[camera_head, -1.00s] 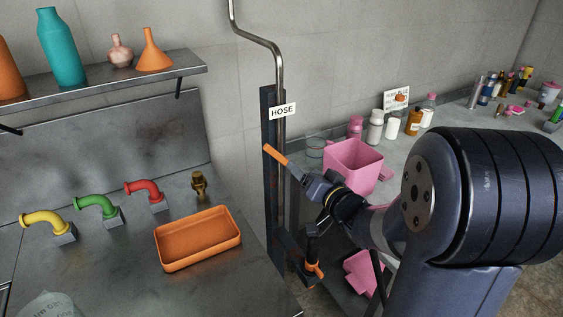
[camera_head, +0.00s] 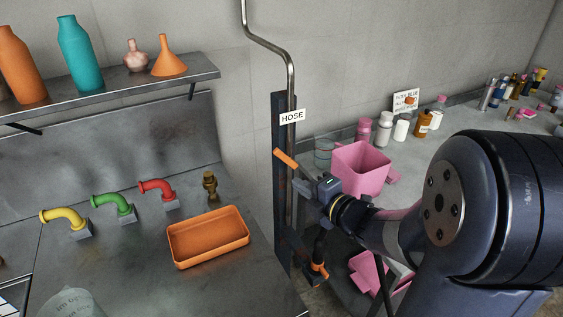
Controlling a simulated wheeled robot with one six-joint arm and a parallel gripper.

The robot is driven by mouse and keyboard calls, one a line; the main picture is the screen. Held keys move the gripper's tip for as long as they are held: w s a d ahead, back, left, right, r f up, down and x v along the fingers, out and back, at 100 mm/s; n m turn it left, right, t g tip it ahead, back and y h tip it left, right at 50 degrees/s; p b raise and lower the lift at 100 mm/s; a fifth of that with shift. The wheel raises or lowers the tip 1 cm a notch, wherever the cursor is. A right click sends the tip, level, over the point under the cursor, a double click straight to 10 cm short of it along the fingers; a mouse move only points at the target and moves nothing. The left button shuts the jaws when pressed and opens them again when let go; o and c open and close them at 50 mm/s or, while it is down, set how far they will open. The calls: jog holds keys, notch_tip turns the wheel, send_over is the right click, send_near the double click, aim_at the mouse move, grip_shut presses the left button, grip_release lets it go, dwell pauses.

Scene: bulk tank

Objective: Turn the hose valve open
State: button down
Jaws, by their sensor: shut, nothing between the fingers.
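The hose valve's lever has an orange grip (camera_head: 286,158) slanting up and left in front of the steel pipe (camera_head: 291,95), below the white HOSE sign (camera_head: 292,116). The lower right end of the lever and the valve body are hidden by my gripper. My gripper (camera_head: 303,188) is shut and empty, just below and right of the orange grip. Whether it touches the lever I cannot tell. A black hose with an orange nozzle (camera_head: 318,270) hangs below.
A pink bin (camera_head: 361,168) stands on the counter behind my gripper, with several bottles beyond. An orange tray (camera_head: 208,237) and yellow, green and red spouts (camera_head: 157,189) are on the left bench. A dark post (camera_head: 279,180) backs the pipe.

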aim_at(286, 159)
jog(key=w+a+n+g+p, duration=0.1)
jog(key=w+a+n+p, duration=0.3)
jog(key=w+n, duration=0.3)
jog(key=shift+r+n+y+p, duration=0.3)
jog(key=shift+r+n+p, duration=0.1)
jog(key=shift+n+p, duration=0.15)
dwell(0.4)
